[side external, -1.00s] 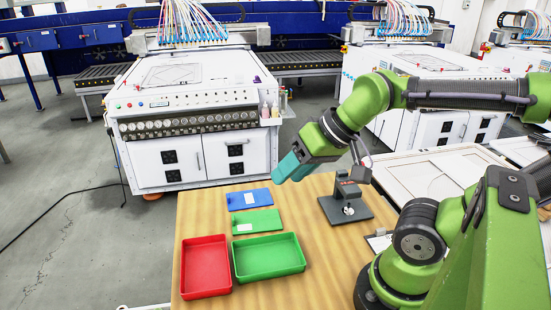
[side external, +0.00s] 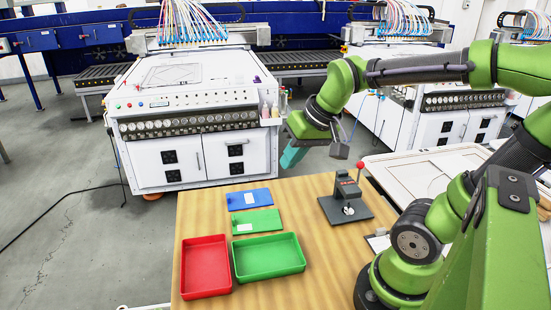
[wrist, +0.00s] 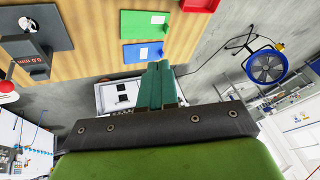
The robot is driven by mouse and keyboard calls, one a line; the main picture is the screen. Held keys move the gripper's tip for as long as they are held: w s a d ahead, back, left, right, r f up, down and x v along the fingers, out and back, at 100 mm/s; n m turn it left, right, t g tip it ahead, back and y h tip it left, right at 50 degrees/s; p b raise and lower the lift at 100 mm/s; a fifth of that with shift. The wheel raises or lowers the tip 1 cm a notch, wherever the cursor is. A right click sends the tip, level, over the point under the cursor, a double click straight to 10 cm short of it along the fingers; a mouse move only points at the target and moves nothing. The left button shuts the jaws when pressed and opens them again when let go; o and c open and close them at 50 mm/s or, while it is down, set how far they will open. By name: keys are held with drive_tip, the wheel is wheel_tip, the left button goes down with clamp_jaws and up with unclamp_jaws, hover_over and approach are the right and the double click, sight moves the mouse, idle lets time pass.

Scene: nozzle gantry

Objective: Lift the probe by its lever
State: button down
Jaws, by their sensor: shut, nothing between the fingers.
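The probe gauge (side external: 346,198) is a dark stand on a flat grey base with a small white part on the base. Its lever has a red ball knob (side external: 360,165) on the right side and stands up. In the wrist view the gauge (wrist: 35,45) is at upper left with a red digital display, and the red knob (wrist: 6,86) is at the left edge. The probe tip is too small to make out. My gripper (side external: 290,160), with teal fingers, is in the air beyond the table's far edge, left of the gauge and apart from it. Its fingers (wrist: 160,68) are shut and empty.
On the wooden table (side external: 310,262) lie a blue panel (side external: 249,200), a green panel (side external: 268,219), a red tray (side external: 206,294) and a green tray (side external: 236,270). A white machine (side external: 190,125) stands behind. Table space between the green panel and gauge is clear.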

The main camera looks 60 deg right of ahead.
drive_tip(key=w+d+r+n+g, duration=0.1)
drive_tip(key=d+n+g, duration=0.8)
drive_tip(key=d+n, duration=1)
drive_tip(key=shift+w+d, duration=0.3)
drive_tip(key=shift+d, duration=2.95)
drive_tip(key=x, duration=0.3)
drive_tip(key=s+x, duration=0.1)
drive_tip(key=x, duration=0.3)
drive_tip(key=s+x, duration=0.1)
drive_tip(key=x, duration=0.3)
drive_tip(key=shift+s+r, duration=0.2)
drive_tip(key=shift+r, duration=0.05)
drive_tip(key=shift+s+a+f, duration=0.15)
drive_tip(key=shift+s+a, duration=0.05)
drive_tip(key=shift+s, duration=0.4)
